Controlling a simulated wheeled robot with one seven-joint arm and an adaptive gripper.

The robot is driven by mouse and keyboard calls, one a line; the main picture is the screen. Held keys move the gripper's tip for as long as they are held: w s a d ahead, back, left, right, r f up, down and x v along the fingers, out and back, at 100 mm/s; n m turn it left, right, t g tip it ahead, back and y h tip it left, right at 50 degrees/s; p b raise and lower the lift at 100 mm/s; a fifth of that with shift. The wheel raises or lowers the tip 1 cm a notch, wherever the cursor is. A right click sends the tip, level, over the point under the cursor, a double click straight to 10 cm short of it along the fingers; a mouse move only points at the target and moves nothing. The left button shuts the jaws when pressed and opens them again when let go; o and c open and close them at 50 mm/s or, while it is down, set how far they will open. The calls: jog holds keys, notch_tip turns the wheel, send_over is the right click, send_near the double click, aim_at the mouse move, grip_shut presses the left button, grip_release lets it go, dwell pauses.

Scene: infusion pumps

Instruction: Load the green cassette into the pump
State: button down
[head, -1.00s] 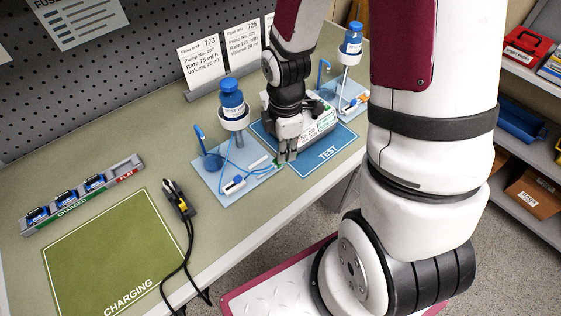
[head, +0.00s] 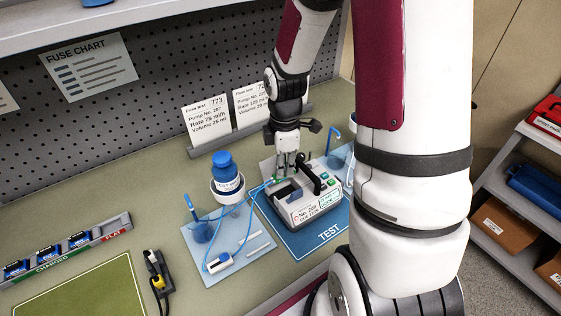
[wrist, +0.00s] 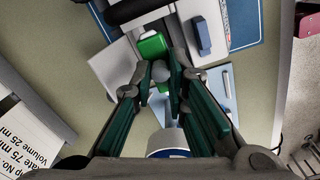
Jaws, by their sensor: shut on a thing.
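The pump (head: 312,208) is a white and grey box with a black carry handle (head: 309,178). It stands on the blue TEST mat (head: 292,243). My gripper (head: 286,174) is at the pump's far left side, pointing down. In the wrist view, my gripper (wrist: 161,76) is shut on a grey knob of the green cassette (wrist: 152,46). The cassette is close to the pump's edge. I cannot tell whether it touches the pump or sits in a slot. In the head view my fingers mostly hide it. Blue tubing (head: 251,213) runs up to it.
A blue-capped bottle (head: 224,172) on a stand is just left of my gripper, above a light blue tray (head: 205,268). Another stand (head: 335,152) is at the pump's right. Cards 773 (head: 206,117) and 725 stand behind. A charger plug (head: 155,268) lies left.

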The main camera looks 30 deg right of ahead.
aim_at(284, 179)
jog(key=shift+f+b, duration=0.85)
jog(key=shift+f, duration=1.75)
jog(key=shift+p, duration=0.5)
jog(key=shift+f, duration=1)
dwell(1.0)
jog(key=c, duration=1.5)
grip_release()
jog(key=o, duration=0.3)
jog(key=shift+o, duration=0.4)
jog(key=shift+r, duration=0.15)
